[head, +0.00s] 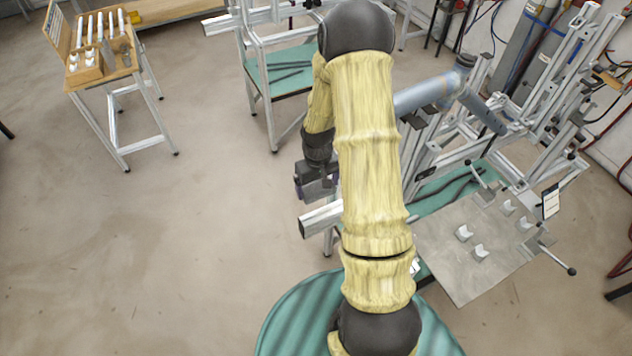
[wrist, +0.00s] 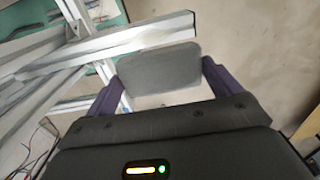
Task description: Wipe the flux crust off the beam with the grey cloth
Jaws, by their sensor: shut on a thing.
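My gripper (head: 303,190) hangs at the left of my yellow-sleeved arm in the head view. In the wrist view its two purple fingers (wrist: 160,82) are shut on the grey cloth (wrist: 158,68), a flat rounded pad. A pale metal beam (wrist: 125,40) crosses behind the cloth's far edge; I cannot tell whether they touch. In the head view a beam end (head: 318,220) sticks out to the left from behind my arm, just below the gripper. The rest of that beam is hidden by my arm. I cannot make out any flux crust.
A metal fixture plate (head: 475,245) with small blocks and clamp handles stands at the right. Metal frames and gas cylinders (head: 515,60) crowd the back right. A small wooden-topped stand (head: 100,75) is at the far left. The floor (head: 150,240) at the left is clear.

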